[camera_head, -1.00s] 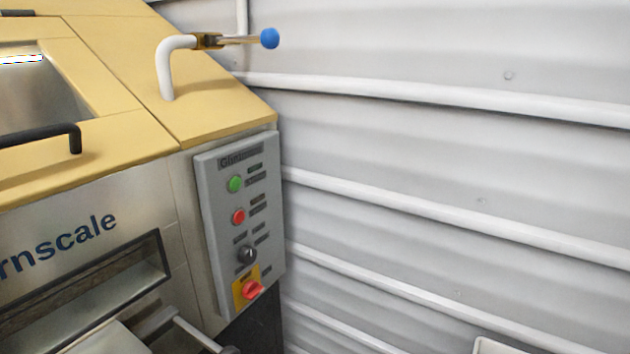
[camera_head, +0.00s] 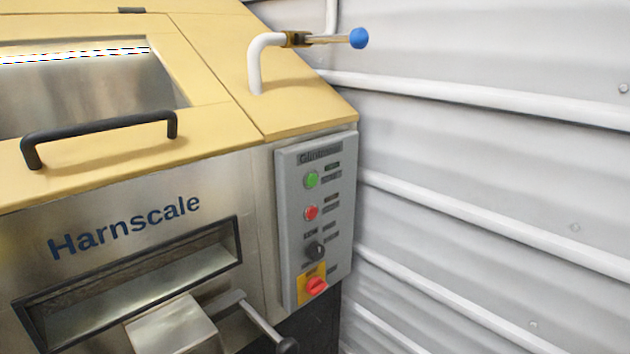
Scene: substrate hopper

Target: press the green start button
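The green start button (camera_head: 312,179) is the top button on a grey control panel (camera_head: 290,225) at the right front of the hopper machine. Below it on the panel are a red button (camera_head: 311,213), a black knob (camera_head: 315,250) and a red switch (camera_head: 316,286) on a yellow plate. Neither of my grippers shows in the head view.
The machine has a yellow top (camera_head: 200,150) with a black lid handle (camera_head: 100,131). A white pipe (camera_head: 256,65) with a blue-ended valve lever (camera_head: 358,38) rises from it. A black-tipped lever (camera_head: 266,324) sticks out below the slot. A ribbed grey wall (camera_head: 480,160) stands at the right.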

